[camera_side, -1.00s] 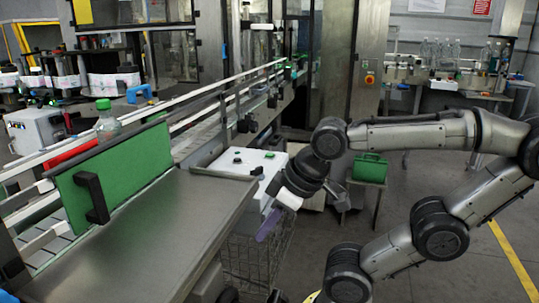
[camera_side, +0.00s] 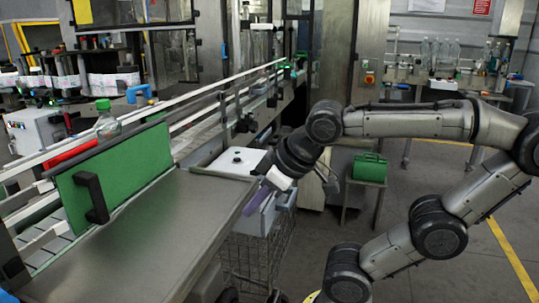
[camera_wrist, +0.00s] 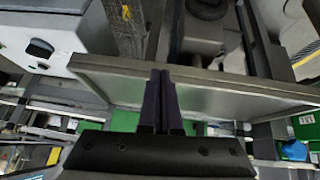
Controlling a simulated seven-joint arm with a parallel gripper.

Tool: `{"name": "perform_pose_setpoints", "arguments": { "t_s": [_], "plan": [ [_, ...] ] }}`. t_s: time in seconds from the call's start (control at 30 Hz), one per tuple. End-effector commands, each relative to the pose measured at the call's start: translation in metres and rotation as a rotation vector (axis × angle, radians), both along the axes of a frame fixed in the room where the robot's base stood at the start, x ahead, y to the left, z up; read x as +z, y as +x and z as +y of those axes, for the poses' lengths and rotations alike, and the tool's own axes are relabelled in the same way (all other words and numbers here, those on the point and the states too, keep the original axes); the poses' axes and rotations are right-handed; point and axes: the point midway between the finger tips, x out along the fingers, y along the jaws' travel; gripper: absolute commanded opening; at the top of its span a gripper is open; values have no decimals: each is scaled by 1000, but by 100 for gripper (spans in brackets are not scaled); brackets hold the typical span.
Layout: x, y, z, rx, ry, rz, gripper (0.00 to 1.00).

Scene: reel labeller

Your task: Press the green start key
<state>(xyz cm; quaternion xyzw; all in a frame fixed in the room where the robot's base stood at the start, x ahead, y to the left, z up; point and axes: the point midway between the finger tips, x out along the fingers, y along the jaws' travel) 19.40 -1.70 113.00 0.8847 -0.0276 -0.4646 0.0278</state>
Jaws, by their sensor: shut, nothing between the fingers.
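The white control box (camera_side: 236,161) stands beside the end of the steel table in the side view, with a dark round knob on its top. My wrist covers the right part of its top, and I cannot make out the green start key in either current view. My gripper (camera_side: 252,208) has its purple fingers shut, pointing down and left, in front of the box and near the table's right edge. In the wrist view my gripper (camera_wrist: 160,74) shows its fingers together, with nothing between them, over the table edge. A pale box with a dark recess, apparently the control box (camera_wrist: 30,32), is at upper left.
The steel table (camera_side: 165,215) with its upright green panel (camera_side: 120,172) lies left of my gripper. A wire basket (camera_side: 262,258) is below the control box. A bottle (camera_side: 106,124) with a green cap stands behind the panel. A green case (camera_side: 370,168) is on a stand at right.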

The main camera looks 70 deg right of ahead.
Motion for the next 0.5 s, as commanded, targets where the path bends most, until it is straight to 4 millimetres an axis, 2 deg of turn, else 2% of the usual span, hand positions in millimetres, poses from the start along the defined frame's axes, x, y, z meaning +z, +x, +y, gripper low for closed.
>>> {"name": "perform_pose_setpoints", "arguments": {
  "t_s": [0.1,0.2,0.37,0.5],
  "plan": [
    [32,33,-24,-52,-72,-50,0],
    [55,61,-52,-113,-134,-79,0],
    [84,101,-105,-217,-232,-98,0],
    [99,128,-161,-312,-311,-93,0]
  ]
}}
